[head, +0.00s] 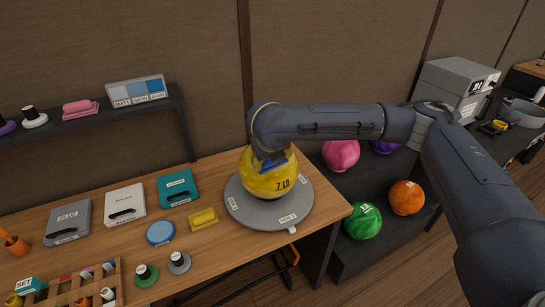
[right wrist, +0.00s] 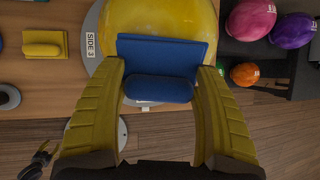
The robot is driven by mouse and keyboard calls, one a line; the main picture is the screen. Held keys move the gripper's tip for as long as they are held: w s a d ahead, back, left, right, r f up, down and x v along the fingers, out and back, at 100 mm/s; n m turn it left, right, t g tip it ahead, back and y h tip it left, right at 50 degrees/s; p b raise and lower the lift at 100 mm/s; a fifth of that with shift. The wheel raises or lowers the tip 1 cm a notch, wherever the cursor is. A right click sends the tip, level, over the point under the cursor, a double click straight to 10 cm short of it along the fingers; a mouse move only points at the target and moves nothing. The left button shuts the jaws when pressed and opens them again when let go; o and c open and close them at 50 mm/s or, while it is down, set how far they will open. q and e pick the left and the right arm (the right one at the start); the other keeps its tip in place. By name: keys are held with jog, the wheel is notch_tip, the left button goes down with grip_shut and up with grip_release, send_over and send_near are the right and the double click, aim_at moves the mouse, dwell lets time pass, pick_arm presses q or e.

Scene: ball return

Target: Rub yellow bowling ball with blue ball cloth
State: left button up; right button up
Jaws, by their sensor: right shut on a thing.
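The yellow bowling ball (head: 268,180), marked 7 LB, sits on a round grey turntable (head: 242,211) on the wooden bench. It fills the top of the right wrist view (right wrist: 150,20). My right gripper (right wrist: 160,82) is shut on the blue ball cloth (right wrist: 160,90), a flat blue pad with a rounded grip. The cloth lies over the ball's upper side and seems to touch it; exact contact is hard to tell. In the head view a strip of the cloth (head: 276,167) shows on the ball below my gripper (head: 270,155). My left gripper is not in view.
A yellow cloth (head: 204,219) and a round blue pad (head: 160,232) lie left of the turntable. Teal, white and grey cases stand behind them. Pink, purple, green (head: 363,222) and orange (head: 406,197) balls rest on the dark rack at right. A shelf (head: 90,122) runs along the wall.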

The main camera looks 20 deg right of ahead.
jog(key=shift+s+a+f, duration=0.1)
jog(key=shift+a+f, duration=0.15)
jog(key=shift+a, duration=0.5)
jog(key=shift+d+r, duration=0.2)
jog(key=shift+d, duration=0.4)
jog(key=shift+d+r, duration=0.2)
jog(key=shift+d, duration=0.4)
jog(key=shift+a+f, duration=0.2)
jog(key=shift+a, duration=0.4)
jog(key=shift+a+f, duration=0.2)
jog(key=shift+a, duration=0.4)
jog(key=d+v, duration=0.1)
jog(key=v, duration=0.5)
jog(key=shift+a, duration=0.5)
jog(key=shift+r, duration=0.2)
jog(key=v, duration=0.2)
jog(key=shift+s+r, duration=0.2)
jog(key=shift+r, duration=0.1)
